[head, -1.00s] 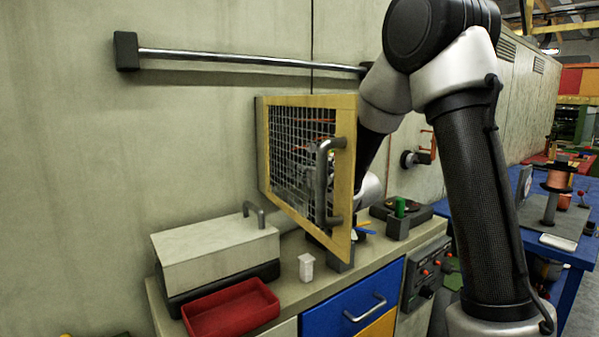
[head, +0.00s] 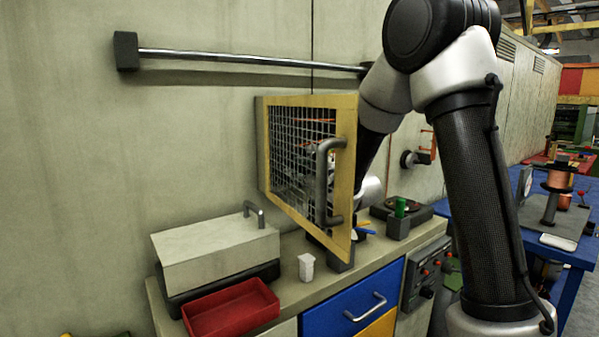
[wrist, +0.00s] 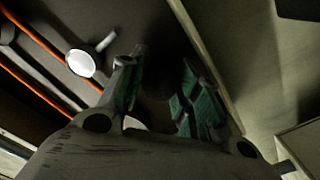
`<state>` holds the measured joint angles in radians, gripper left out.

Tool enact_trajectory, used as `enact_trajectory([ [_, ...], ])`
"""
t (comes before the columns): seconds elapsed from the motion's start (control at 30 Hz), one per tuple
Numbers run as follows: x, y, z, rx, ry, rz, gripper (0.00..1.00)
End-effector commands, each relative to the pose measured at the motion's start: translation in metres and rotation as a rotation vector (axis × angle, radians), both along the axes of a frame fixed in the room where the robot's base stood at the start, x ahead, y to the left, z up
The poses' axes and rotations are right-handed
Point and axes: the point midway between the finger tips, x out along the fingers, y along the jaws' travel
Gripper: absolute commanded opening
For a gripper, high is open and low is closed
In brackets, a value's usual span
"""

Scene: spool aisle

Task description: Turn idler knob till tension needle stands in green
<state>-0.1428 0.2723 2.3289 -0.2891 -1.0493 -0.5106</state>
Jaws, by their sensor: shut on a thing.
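In the wrist view my gripper (wrist: 160,92) has its two green-padded fingers on either side of a dark, rounded thing (wrist: 155,82), which seems to be the idler knob. It is shut on it; the shadow hides the knob's outline. A white round face (wrist: 80,63) with a grey arm beside it lies left of the fingers. It may be the tension dial, but no needle or green band can be made out. In the head view my gripper is behind the open yellow-framed mesh door (head: 352,150), so the knob and dial are not clear there.
The mesh door's grey handle (head: 322,180) stands out near my forearm. Below, the bench holds a lidded box (head: 215,245), a red tray (head: 232,308), a small white cup (head: 306,267) and a green item in a grey holder (head: 398,228). Orange wires (wrist: 45,92) run left of my fingers.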

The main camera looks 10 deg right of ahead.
Motion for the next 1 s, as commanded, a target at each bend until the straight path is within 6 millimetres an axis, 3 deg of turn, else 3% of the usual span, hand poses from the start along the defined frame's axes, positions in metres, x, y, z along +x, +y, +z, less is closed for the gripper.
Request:
enact_trajectory([
  [0.67,-0.0005,0.0001,-0.001,-0.064,-0.025,0.0,0.09],
  [0.7,-0.0005,0.0001,-0.001,-0.065,-0.025,0.001,0.34],
  [0.73,-0.0004,0.0001,-0.001,-0.065,-0.025,0.001,0.4],
  [1.0,-0.0003,0.0001,-0.0005,-0.064,-0.025,0.0,0.42],
])
